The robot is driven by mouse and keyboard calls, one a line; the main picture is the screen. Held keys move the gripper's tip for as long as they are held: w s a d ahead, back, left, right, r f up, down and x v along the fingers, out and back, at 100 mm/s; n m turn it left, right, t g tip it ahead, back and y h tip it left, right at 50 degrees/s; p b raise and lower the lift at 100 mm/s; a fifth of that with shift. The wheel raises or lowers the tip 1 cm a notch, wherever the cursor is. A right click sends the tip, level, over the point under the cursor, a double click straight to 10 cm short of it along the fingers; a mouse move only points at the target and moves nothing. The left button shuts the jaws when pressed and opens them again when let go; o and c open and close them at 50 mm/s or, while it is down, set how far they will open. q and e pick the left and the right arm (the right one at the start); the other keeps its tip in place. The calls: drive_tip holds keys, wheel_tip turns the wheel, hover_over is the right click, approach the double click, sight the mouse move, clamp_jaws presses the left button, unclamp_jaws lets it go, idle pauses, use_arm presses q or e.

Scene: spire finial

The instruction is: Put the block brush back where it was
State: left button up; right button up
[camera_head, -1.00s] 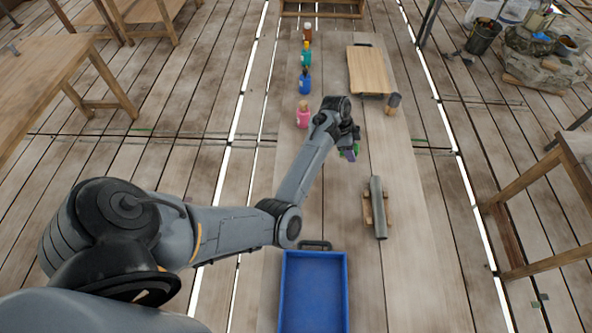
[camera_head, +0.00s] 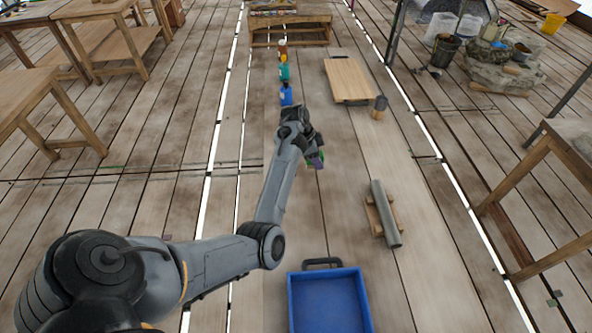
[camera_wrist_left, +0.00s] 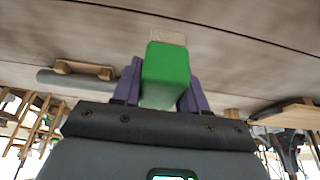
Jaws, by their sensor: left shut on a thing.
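My left gripper (camera_head: 315,162), with purple fingers, is shut on the green block brush (camera_wrist_left: 166,72). In the left wrist view the green block sits between the two fingers, with its pale bristle end (camera_wrist_left: 167,37) pointing away from the gripper. In the head view only a small green bit of the brush (camera_head: 322,153) shows beside the fingers, above the plank floor. The gripper is left of the grey pipe on its wooden rest and nearer than the row of bottles. My right gripper is not in view.
A blue tray (camera_head: 296,318) lies nearest. The grey pipe (camera_head: 385,212) rests on a wooden cradle. A blue bottle (camera_head: 286,96), a teal bottle (camera_head: 284,72), a wooden board (camera_head: 348,78) and a small dark-topped cup (camera_head: 379,107) stand beyond. Floor between gripper and pipe is clear.

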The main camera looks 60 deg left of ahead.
use_arm(q)
hover_over(300, 173)
drive_tip(key=s, duration=0.1)
drive_tip(key=f, duration=0.3)
drive_tip(key=f+b, duration=0.1)
drive_tip(key=shift+s+a+f, duration=0.15)
drive_tip(key=shift+a+f, duration=0.15)
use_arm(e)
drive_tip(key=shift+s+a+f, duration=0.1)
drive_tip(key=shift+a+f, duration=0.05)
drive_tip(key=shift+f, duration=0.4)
use_arm(q)
drive_tip(key=shift+f+b, duration=0.3)
drive_tip(key=shift+f, duration=1.65)
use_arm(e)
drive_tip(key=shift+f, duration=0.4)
use_arm(q)
drive_tip(key=shift+f, duration=0.1)
drive_tip(key=o, duration=0.9)
drive_tip(key=shift+o, duration=0.2)
drive_tip(key=shift+r, duration=0.35)
use_arm(e)
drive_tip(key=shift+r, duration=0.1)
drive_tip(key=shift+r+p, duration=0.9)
drive_tip(key=shift+p, duration=0.15)
use_arm(q)
drive_tip(key=v, duration=1.1)
drive_tip(key=shift+s+r, duration=0.2)
drive_tip(key=shift+r, duration=0.05)
